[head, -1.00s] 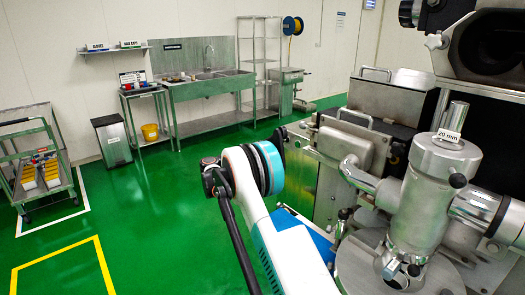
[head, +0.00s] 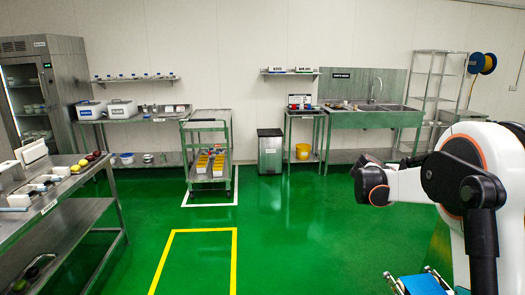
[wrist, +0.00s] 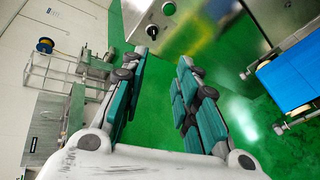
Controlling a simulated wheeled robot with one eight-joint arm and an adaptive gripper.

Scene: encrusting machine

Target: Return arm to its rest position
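My gripper (wrist: 162,62) shows in the wrist view with its two teal-padded fingers apart and green floor between them. It is open and holds nothing. In the head view my white arm is folded at the right edge, and I cannot make out the gripper's fingers there. The wrist view is tilted. A metal machine panel with a dark round knob (wrist: 169,8) is at its top, beyond the fingertips. A blue belt (wrist: 297,72) is at its right, apart from the fingers.
A wheeled trolley (head: 207,126) stands by the back wall, with a grey bin (head: 270,152) and a sink bench (head: 372,119) to its right. A steel table (head: 58,212) with fruit and tools is at the left. The green floor in the middle is clear.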

